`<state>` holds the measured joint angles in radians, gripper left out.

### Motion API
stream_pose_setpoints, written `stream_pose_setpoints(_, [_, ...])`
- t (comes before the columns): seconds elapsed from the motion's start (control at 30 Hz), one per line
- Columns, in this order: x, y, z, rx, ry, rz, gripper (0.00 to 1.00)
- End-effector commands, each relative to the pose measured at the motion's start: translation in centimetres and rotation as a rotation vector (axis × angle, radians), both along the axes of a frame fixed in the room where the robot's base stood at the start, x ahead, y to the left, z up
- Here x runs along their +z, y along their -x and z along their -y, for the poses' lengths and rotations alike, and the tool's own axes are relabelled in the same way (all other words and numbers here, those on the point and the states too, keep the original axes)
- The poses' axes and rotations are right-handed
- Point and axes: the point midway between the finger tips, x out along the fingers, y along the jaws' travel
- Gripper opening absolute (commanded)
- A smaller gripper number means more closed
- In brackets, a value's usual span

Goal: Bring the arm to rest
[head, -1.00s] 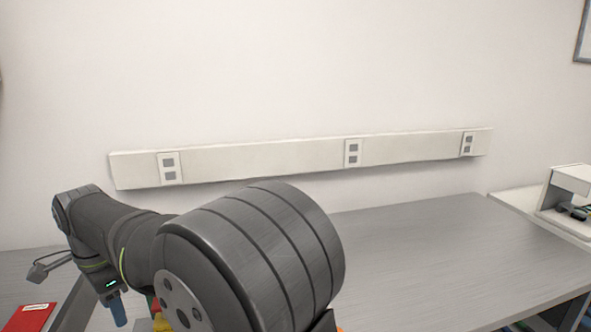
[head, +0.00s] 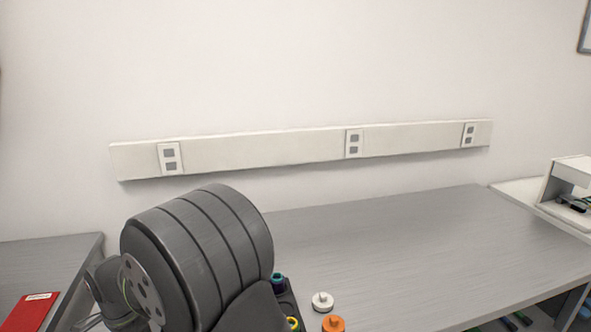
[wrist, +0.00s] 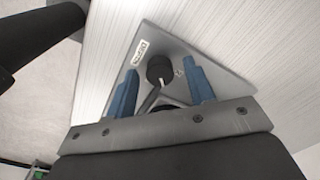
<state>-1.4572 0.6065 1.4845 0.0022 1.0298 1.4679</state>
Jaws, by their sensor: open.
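My gripper (wrist: 160,84) shows in the wrist view with its two blue fingers spread apart. The space between them looks empty. Beyond the fingers lies a grey plate (wrist: 205,60) with a small white label and a round black knob (wrist: 160,68). The knob appears between the fingers; I cannot tell how far off it is. In the head view my arm fills the lower left, and my gripper is out of sight there.
A dark tray (head: 289,302) with coloured ringed pieces is partly hidden by my arm. A white knobbed piece (head: 322,301) and an orange one (head: 333,323) lie beside it. A red booklet (head: 30,312) is at left. The grey table (head: 430,240) is clear at centre right.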

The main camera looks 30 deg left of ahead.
Motion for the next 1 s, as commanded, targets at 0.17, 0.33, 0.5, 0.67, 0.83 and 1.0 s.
stream_pose_setpoints(0.17, [0.0, 0.0, 0.0, 0.14, 0.001, 0.0, 0.49])
stream_pose_setpoints(0.33, [0.0, 0.0, 0.0, 0.273, 0.001, 0.0, 0.49])
stream_pose_setpoints(0.5, [0.0, 0.0, 0.0, 0.408, 0.001, 0.0, 0.49])
stream_pose_setpoints(0.67, [0.0, 0.0, 0.0, 0.534, 0.001, 0.0, 0.49])
stream_pose_setpoints(0.83, [0.8, 0.0, -0.1, 0.646, -0.002, 0.002, 0.49])
stream_pose_setpoints(1.0, [3.8, -0.1, 0.0, 0.642, -0.001, 0.002, 0.49])
